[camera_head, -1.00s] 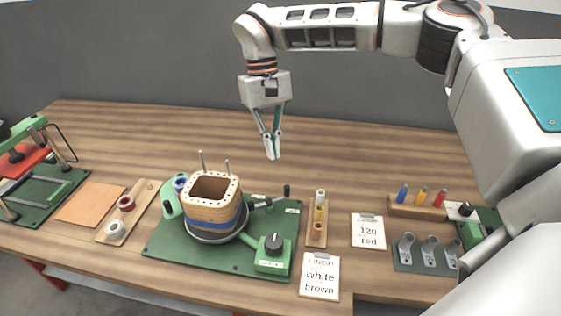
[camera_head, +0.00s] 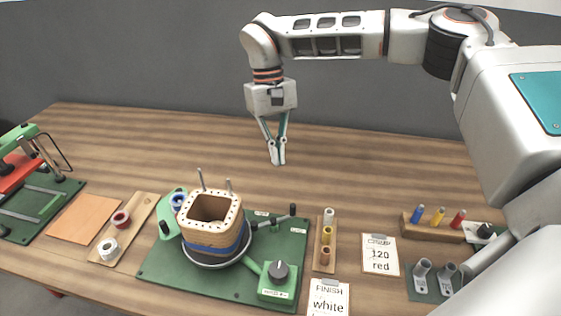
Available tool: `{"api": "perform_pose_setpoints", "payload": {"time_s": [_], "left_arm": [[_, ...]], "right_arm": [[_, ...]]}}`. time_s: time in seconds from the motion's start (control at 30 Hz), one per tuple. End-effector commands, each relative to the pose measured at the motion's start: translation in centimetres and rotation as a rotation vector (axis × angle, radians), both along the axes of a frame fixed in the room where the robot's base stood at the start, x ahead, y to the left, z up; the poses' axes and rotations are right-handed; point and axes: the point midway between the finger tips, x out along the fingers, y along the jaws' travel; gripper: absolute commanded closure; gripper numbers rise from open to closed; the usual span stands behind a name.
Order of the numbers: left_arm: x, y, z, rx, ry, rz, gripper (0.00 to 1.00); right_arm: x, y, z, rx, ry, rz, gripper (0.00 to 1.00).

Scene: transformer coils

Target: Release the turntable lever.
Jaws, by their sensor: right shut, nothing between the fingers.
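The turntable (camera_head: 219,262) stands on a green baseplate (camera_head: 165,262) in the head view. A square wooden coil former (camera_head: 212,231) with a blue band sits on it, and two metal pins rise behind its top. A dark lever with a black knob (camera_head: 292,210) reaches out to the right of the former. A green box with a dark dial (camera_head: 278,271) is at the plate's front right. My right gripper (camera_head: 278,163) is shut and empty, pointing down above the table behind the lever and apart from it. My left gripper is not in view.
A wooden rack of small spools (camera_head: 325,240) stands right of the baseplate. Cards (camera_head: 380,255) and a block with coloured pegs (camera_head: 438,218) are further right. An orange sheet (camera_head: 83,218) and a spool board (camera_head: 127,226) lie left. The table's back is clear.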

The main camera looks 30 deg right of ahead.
Motion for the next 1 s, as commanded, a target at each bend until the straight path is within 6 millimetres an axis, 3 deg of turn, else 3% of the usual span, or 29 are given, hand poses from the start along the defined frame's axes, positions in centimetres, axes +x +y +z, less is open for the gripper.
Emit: {"api": "perform_pose_setpoints", "payload": {"time_s": [0.4,0.7,1.0], "left_arm": [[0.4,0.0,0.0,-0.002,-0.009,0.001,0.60],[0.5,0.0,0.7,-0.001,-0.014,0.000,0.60],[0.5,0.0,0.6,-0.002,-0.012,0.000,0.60]], "right_arm": [[-2.1,0.0,-8.2,0.001,0.006,0.000,1.00],[-5.4,0.1,-7.7,0.001,0.001,0.000,1.00],[-6.0,0.2,-7.7,0.001,0.001,-0.001,1.00]]}}
